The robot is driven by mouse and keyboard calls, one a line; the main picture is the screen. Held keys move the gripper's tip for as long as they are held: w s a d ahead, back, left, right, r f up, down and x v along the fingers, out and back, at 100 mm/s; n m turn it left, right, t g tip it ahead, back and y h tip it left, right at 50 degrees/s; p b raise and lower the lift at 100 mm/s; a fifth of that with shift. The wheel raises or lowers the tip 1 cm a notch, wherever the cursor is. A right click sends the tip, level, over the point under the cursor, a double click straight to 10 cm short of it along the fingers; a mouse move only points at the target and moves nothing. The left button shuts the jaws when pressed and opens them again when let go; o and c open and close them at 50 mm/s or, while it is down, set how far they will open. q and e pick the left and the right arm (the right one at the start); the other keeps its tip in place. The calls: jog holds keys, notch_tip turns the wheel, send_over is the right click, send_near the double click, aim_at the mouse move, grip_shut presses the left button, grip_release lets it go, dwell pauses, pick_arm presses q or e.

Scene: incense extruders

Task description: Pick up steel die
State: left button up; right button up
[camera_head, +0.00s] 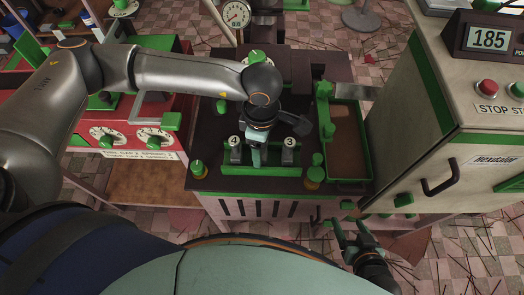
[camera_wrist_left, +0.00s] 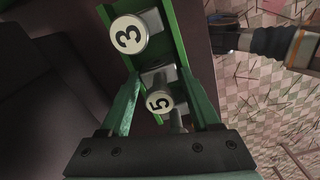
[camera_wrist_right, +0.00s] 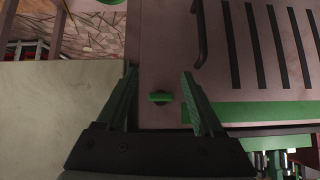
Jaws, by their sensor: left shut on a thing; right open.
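The green die rack (camera_head: 262,170) sits at the front of the dark worktop. In it are a steel die with face 4 (camera_head: 235,142) at left and one with face 3 (camera_head: 290,143) at right. My left gripper (camera_head: 257,158) reaches down between them. In the left wrist view its fingers (camera_wrist_left: 160,80) are shut on the steel die marked 5 (camera_wrist_left: 160,102), beside die 3 (camera_wrist_left: 128,34). I cannot tell whether die 5 is clear of the rack. My right gripper (camera_head: 354,232) is open and empty in front of the worktop; it also shows in the right wrist view (camera_wrist_right: 159,78).
A green-edged tray (camera_head: 347,181) lies right of the rack. A cream machine (camera_head: 410,105) with a display stands at right, a red dial unit (camera_head: 140,122) at left. A gauge (camera_head: 236,14) is behind.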

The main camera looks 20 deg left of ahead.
pick_arm(q)
grip_shut()
jog(key=shift+w, duration=0.1)
dwell(0.4)
